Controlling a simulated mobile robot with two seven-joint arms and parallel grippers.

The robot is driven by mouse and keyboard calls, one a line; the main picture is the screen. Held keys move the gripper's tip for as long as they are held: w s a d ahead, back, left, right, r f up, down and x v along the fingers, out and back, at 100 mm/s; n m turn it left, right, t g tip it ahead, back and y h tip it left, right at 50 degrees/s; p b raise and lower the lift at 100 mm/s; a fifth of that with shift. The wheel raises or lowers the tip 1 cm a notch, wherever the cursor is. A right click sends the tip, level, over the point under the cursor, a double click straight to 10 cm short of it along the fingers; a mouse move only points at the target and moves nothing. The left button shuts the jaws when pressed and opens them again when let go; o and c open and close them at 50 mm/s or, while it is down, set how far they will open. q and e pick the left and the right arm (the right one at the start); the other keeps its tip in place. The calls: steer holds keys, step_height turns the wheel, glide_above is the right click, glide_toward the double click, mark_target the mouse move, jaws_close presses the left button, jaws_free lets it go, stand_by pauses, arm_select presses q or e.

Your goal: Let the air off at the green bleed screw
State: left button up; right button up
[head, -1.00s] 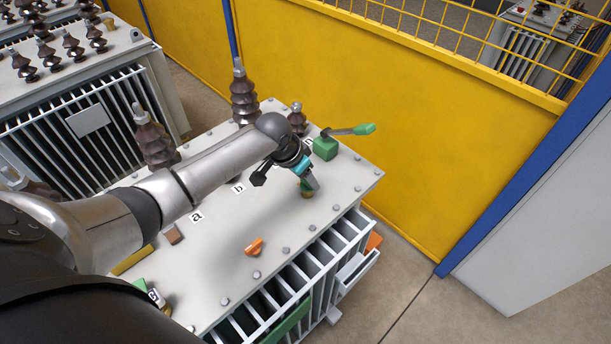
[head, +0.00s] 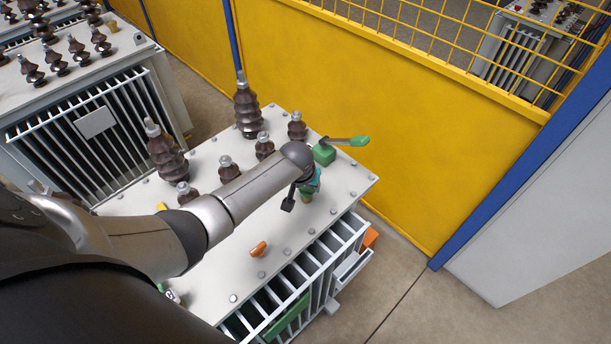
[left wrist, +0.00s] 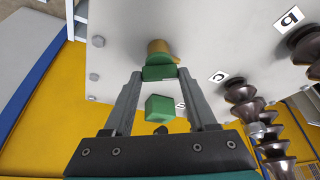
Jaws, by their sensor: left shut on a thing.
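The green bleed screw (head: 306,189) stands on a brass base on the transformer lid, near the lid's right edge. In the left wrist view its green head (left wrist: 158,73) sits between my fingertips, with the brass base (left wrist: 157,48) beyond it. My left gripper (head: 309,186) is shut on this green head; the wrist view shows both fingers (left wrist: 159,78) against its sides. In the head view the wrist partly hides the screw. My right gripper is in neither current view.
A green block with a green-tipped lever (head: 325,154) stands just behind the screw; the block (left wrist: 160,108) shows in the wrist view. Brown bushings (head: 248,108) line the lid's far side. An orange piece (head: 258,248) is nearer. A yellow fence (head: 400,130) stands behind.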

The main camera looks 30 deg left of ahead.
arm_select(q)
steer(key=shift+d+r+n+y+p, duration=0.15)
steer(key=shift+n+y+p, duration=0.3)
steer(key=shift+n, duration=0.75)
steer(key=shift+n+g+y+p, duration=0.3)
steer(key=shift+n+y, duration=0.05)
steer(key=shift+n, duration=0.65)
steer(key=shift+w, duration=0.1)
steer(key=o, duration=1.4)
steer(key=shift+c, duration=0.2)
